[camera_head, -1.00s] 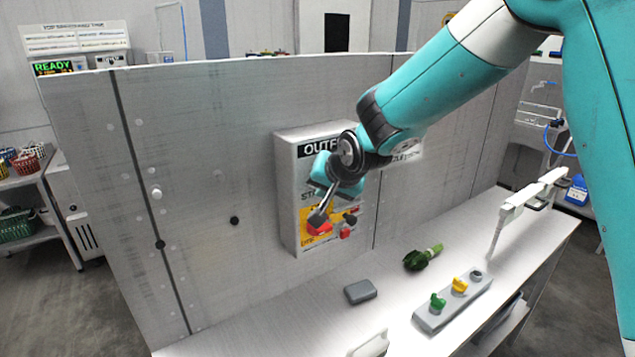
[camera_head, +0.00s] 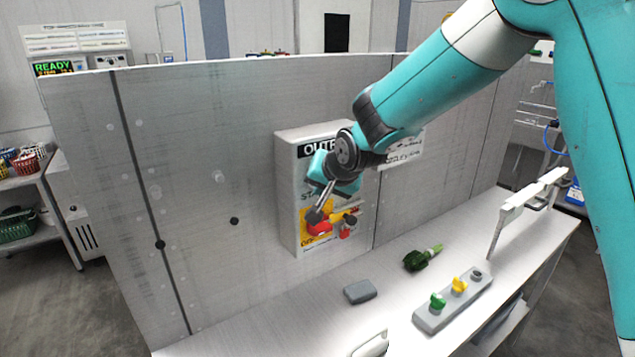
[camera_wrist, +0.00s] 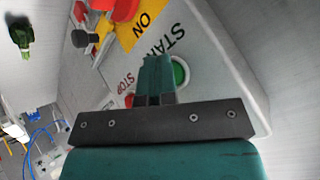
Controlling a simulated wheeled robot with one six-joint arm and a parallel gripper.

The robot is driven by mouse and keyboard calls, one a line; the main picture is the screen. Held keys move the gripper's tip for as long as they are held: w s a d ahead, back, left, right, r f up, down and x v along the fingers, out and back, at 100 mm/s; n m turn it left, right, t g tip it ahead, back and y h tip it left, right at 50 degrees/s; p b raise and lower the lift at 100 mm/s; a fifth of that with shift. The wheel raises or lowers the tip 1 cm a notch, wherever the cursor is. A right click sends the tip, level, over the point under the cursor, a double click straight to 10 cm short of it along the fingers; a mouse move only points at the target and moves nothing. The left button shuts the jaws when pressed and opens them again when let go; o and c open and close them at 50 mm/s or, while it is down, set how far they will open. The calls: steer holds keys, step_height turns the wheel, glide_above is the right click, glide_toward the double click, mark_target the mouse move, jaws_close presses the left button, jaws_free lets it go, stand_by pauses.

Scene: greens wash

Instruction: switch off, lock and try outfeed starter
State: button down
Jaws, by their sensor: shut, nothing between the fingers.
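The outfeed starter is a light grey box (camera_head: 287,190) on the upright panel; my wrist partly hides its lettering. A red switch handle (camera_head: 318,228) sits on its yellow plate low on the front. To its right are a small red piece (camera_head: 348,231) and a dark knob, unclear at this size. My gripper (camera_head: 315,214) is shut and empty, its tip at the red handle; I cannot tell if they touch. In the wrist view the shut fingers (camera_wrist: 157,78) lie over the box face, beside the green start button (camera_wrist: 180,72) and red stop button (camera_wrist: 129,100). The red handle (camera_wrist: 124,9) is at the top.
On the white bench (camera_head: 285,325) are a grey block (camera_head: 360,291), a green leafy vegetable (camera_head: 418,259) and a grey holder (camera_head: 428,322) with green (camera_head: 438,300) and yellow (camera_head: 459,285) pieces. A white stand (camera_head: 515,207) is at the right. The bench's left part is clear.

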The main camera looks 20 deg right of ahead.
steer(key=shift+s, duration=0.1)
steer(key=shift+s+d+b, duration=0.3)
steer(key=shift+s+b, duration=0.05)
steer(key=shift+s, duration=0.35)
steer(key=shift+s, duration=0.1)
steer(key=s, duration=0.1)
steer(key=s+d+b, duration=0.1)
steer(key=s, duration=0.2)
steer(key=shift+s+d, duration=0.25)
steer(key=shift+s, duration=0.05)
stand_by(0.4)
steer(key=s+a+f+n+g+b, duration=0.1)
steer(key=s+n+g+b, duration=0.1)
steer(key=s, duration=0.7)
steer(key=s+a+f+n+g+y+b, duration=0.1)
steer(key=s+a+n+g+b, duration=0.1)
steer(key=s+n, duration=0.4)
steer(key=s+a+f+n+g+y+b, duration=0.1)
steer(key=s+n+g, duration=0.3)
steer(key=s, duration=0.9)
steer(key=shift+s+a+f+g+b, duration=0.3)
steer(key=shift+s+a+b, duration=0.1)
steer(key=shift+b, duration=0.4)
